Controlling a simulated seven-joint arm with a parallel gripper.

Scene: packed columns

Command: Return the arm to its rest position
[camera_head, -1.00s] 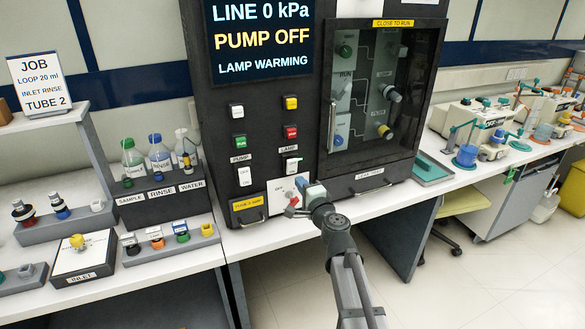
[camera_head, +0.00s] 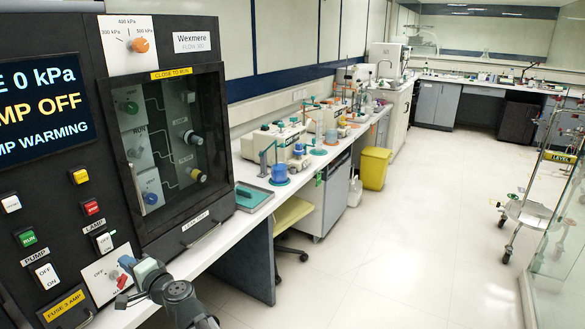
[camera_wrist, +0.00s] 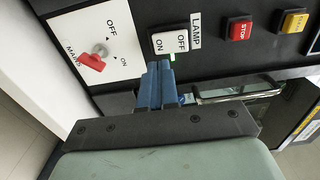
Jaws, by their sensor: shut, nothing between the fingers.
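My gripper (camera_head: 128,263) is at the lower front of the black instrument panel, in front of the mains switch plate. In the wrist view its blue fingers (camera_wrist: 160,72) are together and empty. Their tips are close to the white LAMP rocker switch (camera_wrist: 170,42); I cannot tell whether they touch it. A small green light shows beside that switch. The red MAINS knob (camera_wrist: 90,62) is left of the fingers. In the head view the LAMP rocker (camera_head: 105,243) is just above left of my gripper, and the red mains knob (camera_head: 122,281) shows beside it.
The display (camera_head: 38,108) reads pump off and lamp warming. A glass-fronted cabinet door (camera_head: 165,140) with a handle stands right of the panel. A teal tray (camera_head: 253,196) lies on the bench beyond it. A chair (camera_head: 290,216) and yellow bin (camera_head: 374,167) stand along the bench.

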